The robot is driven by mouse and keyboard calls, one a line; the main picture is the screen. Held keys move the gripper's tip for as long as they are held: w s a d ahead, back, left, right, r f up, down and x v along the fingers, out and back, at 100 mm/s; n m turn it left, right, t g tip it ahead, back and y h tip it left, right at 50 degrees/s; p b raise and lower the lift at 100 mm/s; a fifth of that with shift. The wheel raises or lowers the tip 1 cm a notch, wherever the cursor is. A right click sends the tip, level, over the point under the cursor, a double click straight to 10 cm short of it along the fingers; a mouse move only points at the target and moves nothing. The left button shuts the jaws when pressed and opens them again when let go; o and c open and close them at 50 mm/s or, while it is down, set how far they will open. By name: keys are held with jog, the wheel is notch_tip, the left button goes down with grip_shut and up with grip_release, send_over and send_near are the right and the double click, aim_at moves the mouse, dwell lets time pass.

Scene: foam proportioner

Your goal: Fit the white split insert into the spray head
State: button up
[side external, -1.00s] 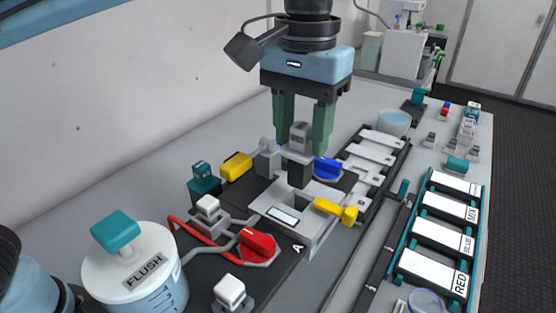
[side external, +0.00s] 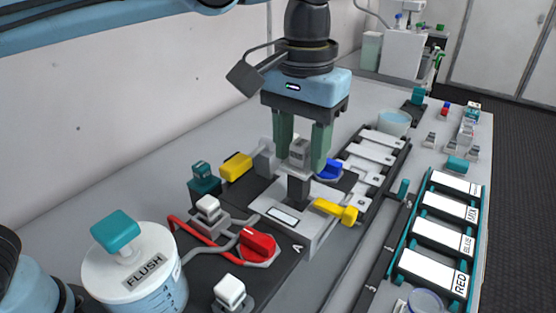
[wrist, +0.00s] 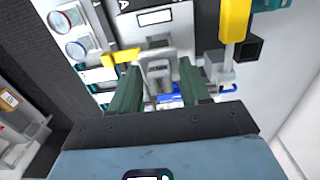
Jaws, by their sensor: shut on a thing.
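My gripper (side external: 302,160) points down over the middle of the bench unit, its two green fingers closed on a light grey, forked piece (side external: 299,150) that looks like the white split insert. It also shows between the fingers in the wrist view (wrist: 158,68). A dark block (side external: 299,188) is directly below the held piece, above a white housing (side external: 268,206) beside the letter A. I cannot tell which part is the spray head. The fingers hide part of the held piece, and whether its lower end touches anything is unclear.
A yellow lever (side external: 338,210) and a blue handle (side external: 329,168) are close on the right, a yellow cap (side external: 236,166) on the left. A red knob (side external: 257,246) and a FLUSH container (side external: 133,275) are in front. White-labelled slots (side external: 440,235) line the right.

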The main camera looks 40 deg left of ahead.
aim_at(299, 180)
jog(key=shift+f, duration=0.8)
jog(key=shift+f, duration=2.2)
